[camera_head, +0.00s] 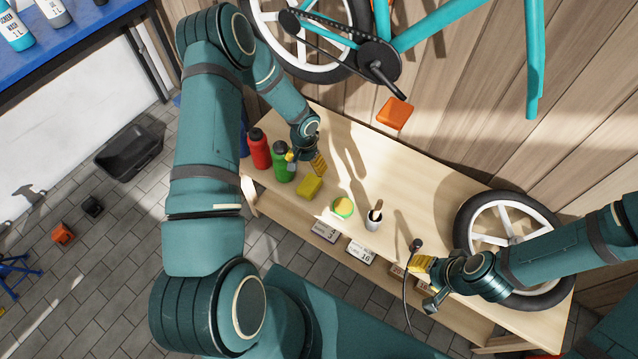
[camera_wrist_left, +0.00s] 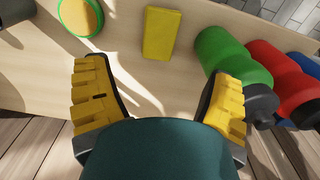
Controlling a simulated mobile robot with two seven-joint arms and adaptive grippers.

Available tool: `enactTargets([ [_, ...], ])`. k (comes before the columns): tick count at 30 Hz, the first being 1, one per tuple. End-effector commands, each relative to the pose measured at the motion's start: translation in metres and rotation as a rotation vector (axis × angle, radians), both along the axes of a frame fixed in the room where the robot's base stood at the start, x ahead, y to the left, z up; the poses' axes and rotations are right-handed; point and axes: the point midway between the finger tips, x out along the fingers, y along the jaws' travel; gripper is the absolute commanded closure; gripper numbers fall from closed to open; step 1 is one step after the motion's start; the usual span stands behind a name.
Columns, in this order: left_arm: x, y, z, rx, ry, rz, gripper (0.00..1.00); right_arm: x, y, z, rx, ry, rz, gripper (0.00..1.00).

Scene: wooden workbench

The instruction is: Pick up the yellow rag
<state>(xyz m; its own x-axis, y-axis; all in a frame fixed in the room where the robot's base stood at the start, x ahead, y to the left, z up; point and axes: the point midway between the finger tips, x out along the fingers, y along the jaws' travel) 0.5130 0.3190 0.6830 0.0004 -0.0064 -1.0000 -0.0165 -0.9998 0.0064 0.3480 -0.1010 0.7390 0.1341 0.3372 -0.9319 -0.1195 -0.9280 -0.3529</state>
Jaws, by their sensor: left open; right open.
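The yellow rag (camera_head: 309,186) is a folded, block-like yellow piece lying flat on the workbench, near its front edge. In the left wrist view the rag (camera_wrist_left: 161,33) lies ahead of the fingers, at the top middle. My left gripper (camera_head: 305,161) is open and empty just behind the rag, apart from it; its two yellow fingers (camera_wrist_left: 158,85) are spread wide. My right gripper (camera_head: 427,282) is open at the right part of the bench's front edge, far from the rag.
A green bottle (camera_head: 283,162) and a red bottle (camera_head: 259,149) stand close left of the rag. A wheel (camera_head: 507,240) lies at the bench's right end. A bicycle hangs behind.

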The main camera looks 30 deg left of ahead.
Motion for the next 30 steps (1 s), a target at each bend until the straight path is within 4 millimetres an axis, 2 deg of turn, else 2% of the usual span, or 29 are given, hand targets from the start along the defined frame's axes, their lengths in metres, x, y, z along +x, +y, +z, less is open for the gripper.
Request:
enactTargets([
  [5,0.000,0.004,-0.011,0.009,0.004,0.000,0.17,0.000,0.000,-0.002,0.000,0.000,0.001,0.53],
  [15,0.001,0.003,-0.072,0.007,0.003,0.001,0.17,0.003,0.000,-0.016,-0.001,-0.006,0.000,0.53],
  [23,0.001,0.003,-0.091,0.008,0.003,0.001,0.17,0.004,0.000,-0.019,-0.001,-0.009,-0.001,0.53],
  [30,0.006,0.001,-0.124,0.007,0.003,0.001,0.17,0.006,-0.001,-0.030,-0.002,-0.014,-0.002,0.53],
])
